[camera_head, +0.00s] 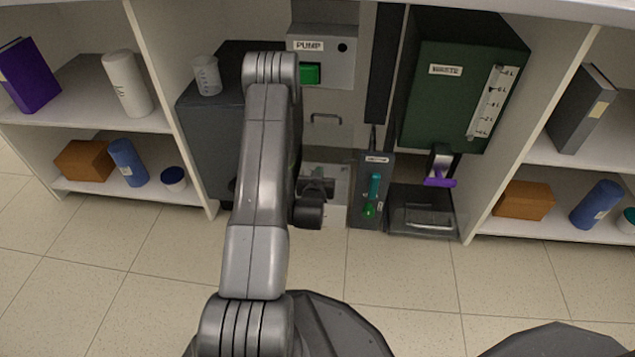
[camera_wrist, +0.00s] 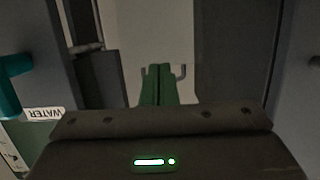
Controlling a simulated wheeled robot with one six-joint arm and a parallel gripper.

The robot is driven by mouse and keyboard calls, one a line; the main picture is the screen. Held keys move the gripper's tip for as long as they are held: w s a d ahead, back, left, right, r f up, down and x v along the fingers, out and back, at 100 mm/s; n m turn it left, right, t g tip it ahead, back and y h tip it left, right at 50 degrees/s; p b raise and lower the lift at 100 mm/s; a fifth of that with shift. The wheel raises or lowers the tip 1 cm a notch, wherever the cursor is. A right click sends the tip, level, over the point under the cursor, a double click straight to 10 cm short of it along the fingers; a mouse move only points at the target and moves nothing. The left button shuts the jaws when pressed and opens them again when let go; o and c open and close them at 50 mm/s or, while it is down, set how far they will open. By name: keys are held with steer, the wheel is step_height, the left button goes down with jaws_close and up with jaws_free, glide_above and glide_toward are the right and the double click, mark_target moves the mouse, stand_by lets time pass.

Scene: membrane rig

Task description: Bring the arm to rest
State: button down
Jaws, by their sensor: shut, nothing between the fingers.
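My gripper (camera_wrist: 160,70) shows in the wrist view with its two green fingers together and nothing between them. In the head view my grey arm (camera_head: 256,180) reaches forward into the rig's middle bay. My wrist and gripper (camera_head: 318,188) are there in front of the bay, partly hidden by the arm and small. In the wrist view the teal handle (camera_wrist: 14,70) and an upside-down WATER label (camera_wrist: 43,114) are at the left.
A pump box (camera_head: 322,58) with a green switch is above the gripper. A green waste tank (camera_head: 460,85) with a purple-handled outlet hangs over a dark tray (camera_head: 421,213). A dark cabinet (camera_head: 215,130) bearing a beaker (camera_head: 206,76) is left. Shelves flank both sides; the tiled floor in front is clear.

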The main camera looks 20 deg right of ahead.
steer(key=s+a, duration=0.2)
steer(key=s, duration=0.1)
steer(key=shift+s, duration=0.15)
steer(key=w+d, duration=0.8)
steer(key=w, duration=0.5)
steer(key=shift+w, duration=0.2)
steer(key=shift+s, duration=0.1)
